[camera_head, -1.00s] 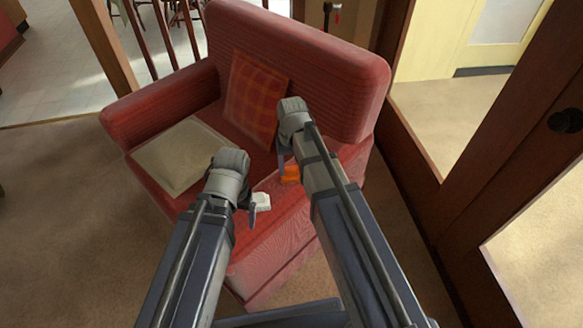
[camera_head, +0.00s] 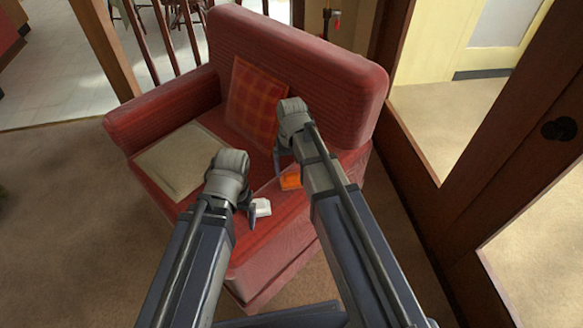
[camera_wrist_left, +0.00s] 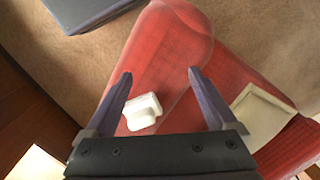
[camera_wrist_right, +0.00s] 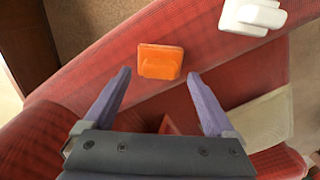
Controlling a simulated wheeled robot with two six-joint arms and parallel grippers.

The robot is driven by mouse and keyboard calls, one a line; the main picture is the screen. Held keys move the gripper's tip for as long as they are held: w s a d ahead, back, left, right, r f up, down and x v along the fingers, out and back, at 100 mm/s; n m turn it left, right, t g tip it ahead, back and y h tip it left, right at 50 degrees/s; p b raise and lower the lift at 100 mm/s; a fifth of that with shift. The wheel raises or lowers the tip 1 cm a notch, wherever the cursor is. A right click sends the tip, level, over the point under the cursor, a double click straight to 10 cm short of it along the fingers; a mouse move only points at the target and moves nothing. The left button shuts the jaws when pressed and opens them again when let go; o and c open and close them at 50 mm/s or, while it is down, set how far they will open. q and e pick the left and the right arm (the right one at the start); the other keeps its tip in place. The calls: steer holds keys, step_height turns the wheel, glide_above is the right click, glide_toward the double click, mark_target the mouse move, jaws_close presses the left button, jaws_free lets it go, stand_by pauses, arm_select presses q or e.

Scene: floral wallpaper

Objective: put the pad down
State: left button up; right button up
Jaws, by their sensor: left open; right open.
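A flat beige pad (camera_head: 180,160) lies on the red armchair's seat at its left; it also shows in the left wrist view (camera_wrist_left: 257,115) and right wrist view (camera_wrist_right: 262,118). A white piece with a raised block (camera_head: 260,207) and an orange piece (camera_head: 290,181) rest on the chair near its front. My left gripper (camera_wrist_left: 158,73) is open; the white piece (camera_wrist_left: 143,108) appears between its fingers. My right gripper (camera_wrist_right: 160,73) is open; the orange piece (camera_wrist_right: 160,58) appears between and just beyond its fingertips. Neither gripper visibly touches a piece.
The red armchair (camera_head: 300,48) has a tall back and an orange plaid cushion (camera_head: 253,100). A wooden door frame (camera_head: 500,150) stands to the right. Open carpet (camera_head: 60,200) lies to the left. Wooden spindles (camera_head: 160,35) rise behind the chair.

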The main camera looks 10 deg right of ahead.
mark_target(291, 174)
step_height(291, 174, up, 5)
steer(key=p, duration=0.4)
arm_select(q)
step_height(291, 174, up, 5)
steer(key=shift+f, duration=0.15)
arm_select(e)
steer(key=shift+f, duration=0.15)
arm_select(q)
step_height(291, 174, down, 8)
steer(key=b, duration=0.8)
arm_select(e)
step_height(291, 174, down, 8)
steer(key=shift+r, duration=0.1)
arm_select(q)
steer(key=shift+r+p, duration=0.4)
steer(key=shift+r, duration=0.2)
arm_select(e)
steer(key=shift+r, duration=0.5)
arm_select(q)
steer(key=shift+f, duration=0.1)
arm_select(e)
steer(key=shift+f, duration=0.1)
